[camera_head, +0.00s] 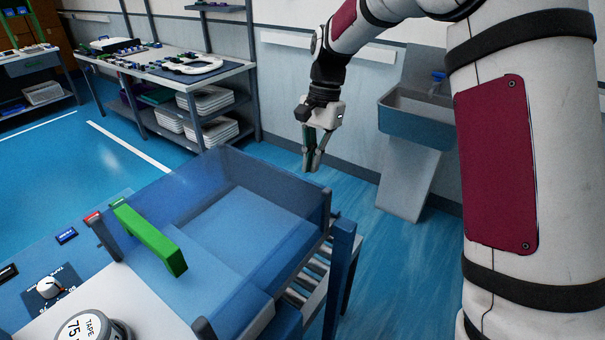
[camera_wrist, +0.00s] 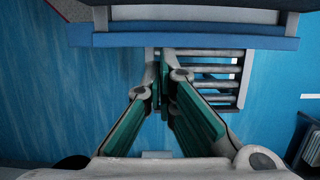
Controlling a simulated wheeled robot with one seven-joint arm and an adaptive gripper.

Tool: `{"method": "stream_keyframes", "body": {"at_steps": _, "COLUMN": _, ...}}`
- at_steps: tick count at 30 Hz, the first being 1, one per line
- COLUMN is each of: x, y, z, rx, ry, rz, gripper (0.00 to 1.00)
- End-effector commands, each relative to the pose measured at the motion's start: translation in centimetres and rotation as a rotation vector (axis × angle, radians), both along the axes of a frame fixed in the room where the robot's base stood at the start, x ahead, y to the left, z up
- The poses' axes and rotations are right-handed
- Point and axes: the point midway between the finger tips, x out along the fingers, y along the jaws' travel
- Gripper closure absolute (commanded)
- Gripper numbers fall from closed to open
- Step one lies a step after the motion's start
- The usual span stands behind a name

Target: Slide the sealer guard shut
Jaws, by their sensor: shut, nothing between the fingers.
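The sealer guard (camera_head: 200,190) is a clear bluish panel with a green handle (camera_head: 150,239) on its left side, in the head view. It stands over the blue-walled sealer bay (camera_head: 262,228). My gripper (camera_head: 313,166) is shut and empty, pointing down beyond the far right corner of the sealer, apart from the guard and handle. In the wrist view my gripper's green-padded fingers (camera_wrist: 165,52) are together with nothing between them. The handle is not visible in the wrist view.
A roller rack (camera_head: 307,280) adjoins the sealer's right side; rollers also show in the wrist view (camera_wrist: 212,85).

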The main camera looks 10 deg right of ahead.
Motion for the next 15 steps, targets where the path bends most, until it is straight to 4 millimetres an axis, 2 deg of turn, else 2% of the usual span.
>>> {"method": "stream_keyframes", "body": {"at_steps": 3, "x": -0.8, "y": 0.6, "z": -1.7, "rx": 0.0, "ry": 0.002, "rz": 0.002, "gripper": 1.0}}
{"method": "stream_keyframes", "body": {"at_steps": 9, "x": -2.6, "y": 2.4, "z": -1.4, "rx": 0.0, "ry": 0.0, "rz": 0.002, "gripper": 1.0}}
{"method": "stream_keyframes", "body": {"at_steps": 15, "x": -3.2, "y": 3.1, "z": -1.6, "rx": -0.001, "ry": -0.001, "rz": 0.001, "gripper": 1.0}}
